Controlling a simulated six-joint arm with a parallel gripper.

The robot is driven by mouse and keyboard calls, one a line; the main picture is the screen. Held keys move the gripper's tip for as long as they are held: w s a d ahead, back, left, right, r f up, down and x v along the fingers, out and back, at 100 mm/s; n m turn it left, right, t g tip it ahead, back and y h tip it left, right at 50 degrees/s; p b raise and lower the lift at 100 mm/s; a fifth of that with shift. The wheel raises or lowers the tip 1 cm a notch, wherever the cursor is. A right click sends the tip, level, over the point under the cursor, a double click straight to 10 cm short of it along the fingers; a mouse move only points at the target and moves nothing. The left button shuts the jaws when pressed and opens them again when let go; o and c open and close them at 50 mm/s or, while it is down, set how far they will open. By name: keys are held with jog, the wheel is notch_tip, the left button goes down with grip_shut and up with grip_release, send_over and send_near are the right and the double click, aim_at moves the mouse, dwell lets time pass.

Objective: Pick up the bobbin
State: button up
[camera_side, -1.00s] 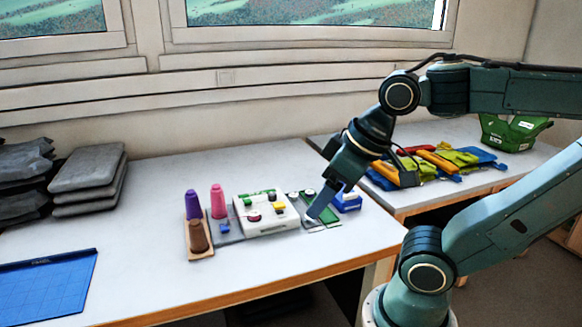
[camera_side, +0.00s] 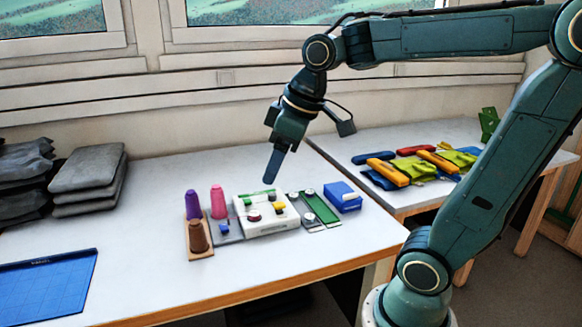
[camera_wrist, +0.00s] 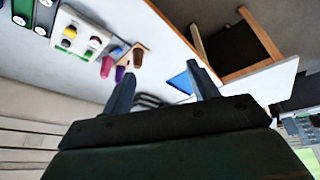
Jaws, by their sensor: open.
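A white holder (camera_side: 262,228) on the table carries several small round pieces in yellow, dark red, black and green; they look like bobbins, too small to make out well. It also shows at the upper left of the wrist view (camera_wrist: 84,52). I cannot tell which single piece is the bobbin. Beside it stand a purple cone (camera_side: 192,205), a pink cone (camera_side: 218,202) and a brown cone (camera_side: 198,236) on a wooden stand. My gripper (camera_side: 271,172) is above and behind the holder, clear of it. In the wrist view my gripper (camera_wrist: 162,70) has its fingers wide apart, with nothing between.
A green strip (camera_side: 320,208) and a blue box (camera_side: 344,197) lie to the right of the holder. A blue mat (camera_side: 45,290) lies front left, with grey folded stacks (camera_side: 88,168) behind. Coloured tools and cloths (camera_side: 420,165) lie on the other table. The table's front middle is clear.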

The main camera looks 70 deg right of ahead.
jog(key=w+d+n+g, duration=0.1)
jog(key=w+d+n, duration=0.1)
jog(key=w+d, duration=0.5)
jog(key=n+g+y, duration=0.1)
jog(key=n+y, duration=0.2)
jog(key=n, duration=0.4)
send_over(256, 213)
jog(key=s+d, duration=0.1)
jog(key=d, duration=0.1)
jog(key=shift+s+f, duration=0.2)
jog(key=shift+f, duration=13.25)
jog(key=shift+a+f, duration=0.1)
jog(key=shift+x, duration=2.55)
